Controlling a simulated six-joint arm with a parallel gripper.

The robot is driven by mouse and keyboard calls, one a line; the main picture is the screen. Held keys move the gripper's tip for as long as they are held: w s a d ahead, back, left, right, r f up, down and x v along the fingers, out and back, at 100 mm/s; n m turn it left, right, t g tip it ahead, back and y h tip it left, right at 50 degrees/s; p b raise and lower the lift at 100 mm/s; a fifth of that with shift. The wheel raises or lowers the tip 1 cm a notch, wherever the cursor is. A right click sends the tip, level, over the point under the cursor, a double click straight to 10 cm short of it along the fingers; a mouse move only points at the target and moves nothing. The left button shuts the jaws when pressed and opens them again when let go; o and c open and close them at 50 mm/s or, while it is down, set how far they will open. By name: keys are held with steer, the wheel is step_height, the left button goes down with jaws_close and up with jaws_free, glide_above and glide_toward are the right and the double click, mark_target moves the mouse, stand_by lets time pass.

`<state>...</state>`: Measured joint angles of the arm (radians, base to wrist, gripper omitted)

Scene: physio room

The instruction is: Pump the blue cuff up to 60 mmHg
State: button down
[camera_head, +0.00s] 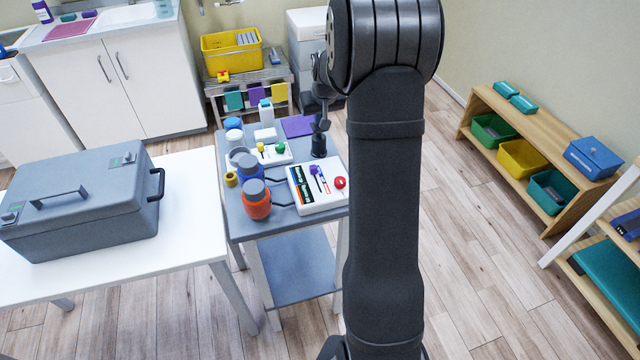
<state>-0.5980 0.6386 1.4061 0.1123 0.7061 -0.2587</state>
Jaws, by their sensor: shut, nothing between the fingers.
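A blue cuff (250,179) wraps a grey-topped cylinder on the small grey table. An orange cuff (256,206) on a similar cylinder stands in front of it. Dark hoses run from them towards a white box (318,204). The box has dark panels with coloured strips (301,177), a purple-topped part (314,170) and a red knob (340,183). Any pressure reading is too small to read. My gripper (319,152) is shut and empty behind the box, apart from the cuffs as far as I can tell. My arm hides the box's right surroundings.
A grey case (85,205) stands on the white table at left. A shelf with bins (525,157) is at right.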

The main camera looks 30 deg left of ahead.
steer(key=shift+f, duration=1.1)
steer(key=shift+r, duration=0.1)
steer(key=shift+r, duration=1.8)
steer(key=shift+f, duration=1.85)
steer(key=shift+r, duration=1.85)
